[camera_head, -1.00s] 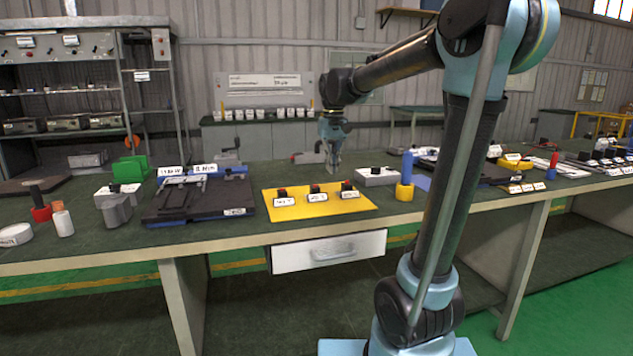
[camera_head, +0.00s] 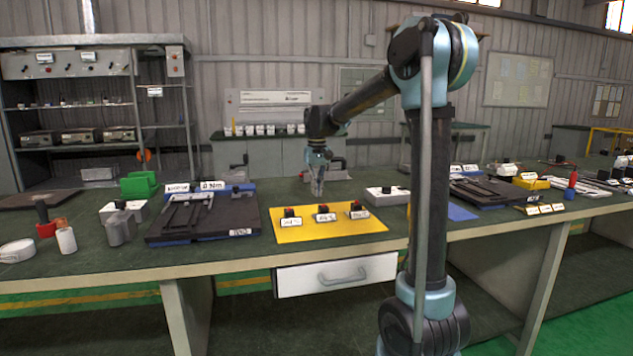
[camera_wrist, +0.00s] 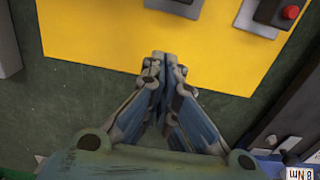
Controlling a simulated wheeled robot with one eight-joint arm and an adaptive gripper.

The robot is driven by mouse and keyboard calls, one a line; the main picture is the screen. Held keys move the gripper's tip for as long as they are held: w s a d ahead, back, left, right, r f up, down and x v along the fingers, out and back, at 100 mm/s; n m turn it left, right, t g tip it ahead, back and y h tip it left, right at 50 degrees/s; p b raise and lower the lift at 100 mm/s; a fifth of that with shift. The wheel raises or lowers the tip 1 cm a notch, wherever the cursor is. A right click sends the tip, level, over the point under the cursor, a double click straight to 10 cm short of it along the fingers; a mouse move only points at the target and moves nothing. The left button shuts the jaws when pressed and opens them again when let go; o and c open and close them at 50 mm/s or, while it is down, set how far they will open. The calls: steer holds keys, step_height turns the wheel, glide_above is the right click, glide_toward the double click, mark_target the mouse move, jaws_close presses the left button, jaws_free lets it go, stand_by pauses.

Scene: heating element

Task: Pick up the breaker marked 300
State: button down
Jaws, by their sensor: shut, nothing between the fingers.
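Several small breakers stand in a row on a yellow mat (camera_head: 342,229) on the bench: a left one (camera_head: 290,216), a middle one (camera_head: 323,213) and a right one (camera_head: 357,210). The label text is too small to read, so I cannot tell which is 300. My gripper (camera_head: 318,192) is shut and empty, above the bench behind the mat. In the wrist view my gripper (camera_wrist: 166,58) points at the mat's edge (camera_wrist: 110,35), with one breaker (camera_wrist: 275,10) at the top right, apart from the fingers.
A dark tool tray (camera_head: 190,222) lies left of the mat. A grey-white box with a black knob (camera_head: 385,197) stands right of it. A white drawer (camera_head: 330,274) is under the bench front.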

step_height(320, 180, down, 3)
steer(key=shift+f, duration=0.15)
steer(key=shift+s+d, duration=0.2)
steer(key=shift+s, duration=0.3)
steer(key=shift+s+d, duration=0.15)
steer(key=shift+s, duration=0.35)
steer(key=shift+s+f, duration=0.1)
steer(key=shift+s, duration=0.25)
steer(key=shift+s+d, duration=0.25)
steer(key=shift+s, duration=0.35)
steer(key=s+d, duration=0.1)
steer(key=s, duration=0.4)
steer(key=s+d, duration=0.2)
steer(key=s, duration=0.3)
steer(key=s+d, duration=0.1)
steer(key=s, duration=0.5)
steer(key=shift+s+d, duration=0.1)
steer(key=shift+d, duration=0.2)
